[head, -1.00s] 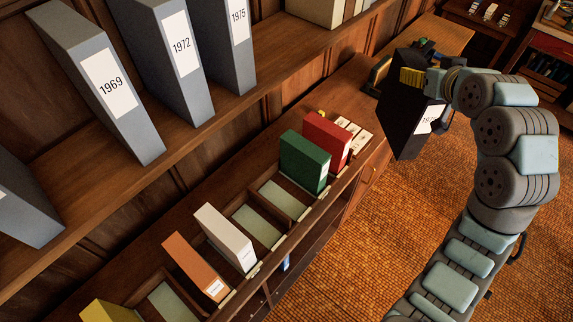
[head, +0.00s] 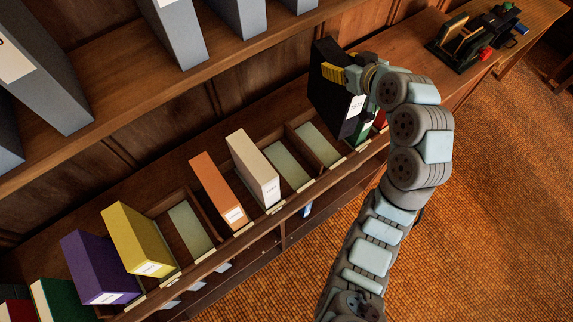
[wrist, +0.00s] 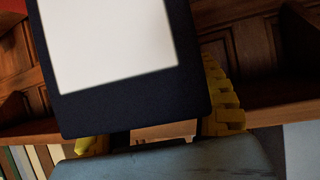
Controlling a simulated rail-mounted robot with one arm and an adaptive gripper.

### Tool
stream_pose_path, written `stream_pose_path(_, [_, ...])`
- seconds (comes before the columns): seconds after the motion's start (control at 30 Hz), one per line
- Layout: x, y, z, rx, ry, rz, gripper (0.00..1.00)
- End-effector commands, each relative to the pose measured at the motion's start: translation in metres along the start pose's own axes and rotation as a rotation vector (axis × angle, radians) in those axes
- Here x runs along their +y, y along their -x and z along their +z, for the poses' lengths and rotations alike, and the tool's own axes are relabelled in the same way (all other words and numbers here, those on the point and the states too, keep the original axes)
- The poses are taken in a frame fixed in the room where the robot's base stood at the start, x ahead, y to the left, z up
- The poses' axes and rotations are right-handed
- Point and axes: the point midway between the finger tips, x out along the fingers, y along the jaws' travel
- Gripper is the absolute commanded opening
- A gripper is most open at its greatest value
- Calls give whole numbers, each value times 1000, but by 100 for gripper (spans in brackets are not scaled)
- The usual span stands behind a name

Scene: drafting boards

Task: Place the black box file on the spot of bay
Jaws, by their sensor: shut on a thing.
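The black box file (head: 325,95) is upright but tilted in the head view, held above the row of bays near its right end. My gripper (head: 347,70) is shut on it, with yellow fingers at its sides. In the wrist view the black box file (wrist: 122,107) fills the upper middle, its white label facing the camera. Empty bays with pale green floors show between the files: one (head: 190,229) between yellow and orange, and two (head: 286,164) (head: 318,145) right of the white file. The held file partly hides a green file (head: 366,128) and a red one.
White (head: 253,168), orange (head: 218,190), yellow (head: 137,238) and purple (head: 100,266) files stand in the row. An upper shelf (head: 130,92) with grey binders overhangs behind. Dark equipment (head: 470,40) stands on the counter at far right. The floor in front is clear.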

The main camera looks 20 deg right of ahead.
Motion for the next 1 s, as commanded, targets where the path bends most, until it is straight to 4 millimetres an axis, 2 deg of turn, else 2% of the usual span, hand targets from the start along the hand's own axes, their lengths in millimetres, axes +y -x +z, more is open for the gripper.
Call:
stream_pose_path(0.03, [-13, -6, 8, 5, 7, -17, 17])
stream_pose_path(0.3, [-79, -27, 48, 6, 50, -88, 17])
stream_pose_path(0.5, [-113, -32, 72, 6, 66, -119, 17])
stream_pose_path(0.7, [-128, -32, 86, 1, 72, -130, 17])
stream_pose_path(0.87, [-131, -36, 96, -1, 73, -132, 17])
stream_pose_path(1.0, [-131, -46, 115, -4, 72, -133, 17])
